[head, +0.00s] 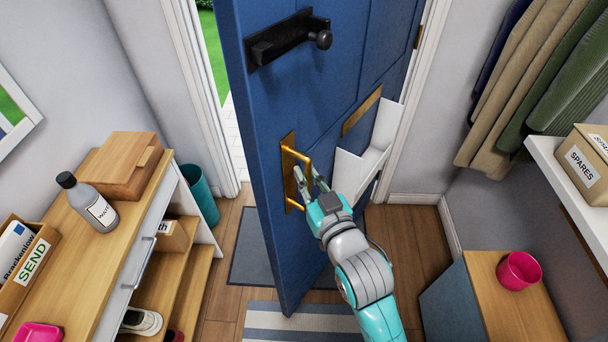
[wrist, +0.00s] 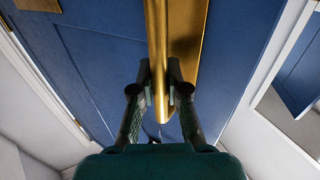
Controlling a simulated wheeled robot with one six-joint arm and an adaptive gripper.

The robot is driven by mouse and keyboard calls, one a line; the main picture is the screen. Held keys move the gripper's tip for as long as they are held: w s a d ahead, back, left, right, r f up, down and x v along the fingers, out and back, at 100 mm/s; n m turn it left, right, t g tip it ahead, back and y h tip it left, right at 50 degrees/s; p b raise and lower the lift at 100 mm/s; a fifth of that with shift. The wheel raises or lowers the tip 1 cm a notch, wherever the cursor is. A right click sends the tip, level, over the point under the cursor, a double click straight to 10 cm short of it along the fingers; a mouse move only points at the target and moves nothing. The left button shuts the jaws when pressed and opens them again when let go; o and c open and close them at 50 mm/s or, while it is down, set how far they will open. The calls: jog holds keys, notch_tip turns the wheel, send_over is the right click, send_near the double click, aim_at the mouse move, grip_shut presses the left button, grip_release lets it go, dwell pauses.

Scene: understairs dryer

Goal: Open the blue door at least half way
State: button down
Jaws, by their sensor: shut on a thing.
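The blue door (head: 345,60) stands ajar in the head view, swung inward, with a strip of outdoors showing at its left edge. It also fills much of the wrist view (wrist: 95,60). A vertical brass pull handle (head: 292,170) is fixed on the door's lower left part. My gripper (head: 312,185) reaches it from below right. In the wrist view, the fingers (wrist: 158,88) are shut on the brass handle (wrist: 160,45), one on each side of the bar. The fingertips are partly hidden in the head view.
A black bolt (head: 285,42) and a brass letter slot (head: 361,111) are on the door. A wooden cabinet (head: 75,250) with a bottle (head: 90,203) stands left, beside a teal bin (head: 200,195). A low cabinet (head: 500,300) stands right. Grey mat (head: 265,260) and striped rug (head: 300,320) lie below.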

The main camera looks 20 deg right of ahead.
jog(key=shift+a, duration=0.2)
jog(key=c, duration=1.2)
grip_release()
jog(key=shift+a, duration=0.1)
jog(key=shift+o, duration=0.2)
jog(key=shift+s+f, duration=0.1)
jog(key=s+f+g, duration=0.1)
jog(key=s+f, duration=0.6)
jog(key=s, duration=0.5)
jog(key=s+f+g, duration=0.1)
jog(key=s+f, duration=0.7)
jog(key=s, duration=0.5)
jog(key=s+g, duration=0.1)
jog(key=s, duration=1)
jog(key=shift+r+y, duration=0.3)
